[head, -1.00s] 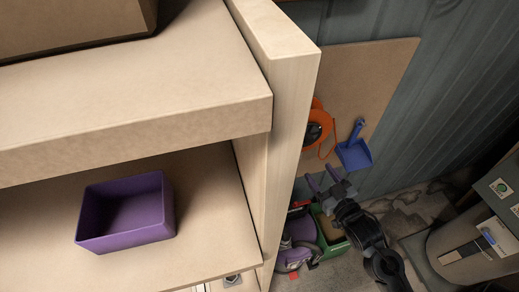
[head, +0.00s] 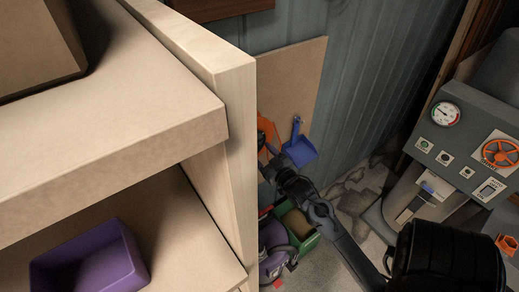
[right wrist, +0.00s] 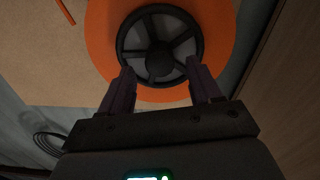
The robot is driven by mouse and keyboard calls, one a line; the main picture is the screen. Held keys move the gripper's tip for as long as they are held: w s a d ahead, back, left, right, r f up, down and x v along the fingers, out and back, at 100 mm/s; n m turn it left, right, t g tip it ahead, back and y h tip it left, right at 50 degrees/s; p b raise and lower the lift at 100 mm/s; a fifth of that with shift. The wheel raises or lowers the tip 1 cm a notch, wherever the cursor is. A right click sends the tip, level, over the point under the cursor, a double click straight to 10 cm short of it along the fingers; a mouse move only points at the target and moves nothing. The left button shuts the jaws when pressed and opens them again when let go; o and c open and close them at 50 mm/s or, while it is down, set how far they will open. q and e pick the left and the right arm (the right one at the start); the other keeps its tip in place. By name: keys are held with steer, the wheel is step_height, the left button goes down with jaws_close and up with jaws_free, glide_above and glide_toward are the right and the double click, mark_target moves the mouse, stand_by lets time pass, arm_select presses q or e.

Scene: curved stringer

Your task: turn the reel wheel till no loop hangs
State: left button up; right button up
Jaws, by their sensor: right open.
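The orange reel (head: 265,130) hangs on the tan board (head: 298,85), mostly cut off by the shelf post in the head view. In the right wrist view, its dark spoked wheel (right wrist: 160,28) sits in front of an orange disc (right wrist: 218,35). My right gripper (right wrist: 160,68) is open, its two fingers apart at the lower rim of the wheel. I cannot tell whether they touch it. A thin orange strand (right wrist: 65,12) shows at the upper left there, and no full loop can be made out. My left gripper is not in view.
A blue dustpan (head: 299,147) hangs right of the reel. The shelf post (head: 240,165) stands close left of my right arm. A green bin (head: 305,238) stands below; a grey machine (head: 450,150) stands at right. A dark coil (right wrist: 48,143) shows at lower left in the wrist view.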

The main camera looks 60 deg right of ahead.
steer(key=shift+x, duration=0.85)
steer(key=c, duration=1)
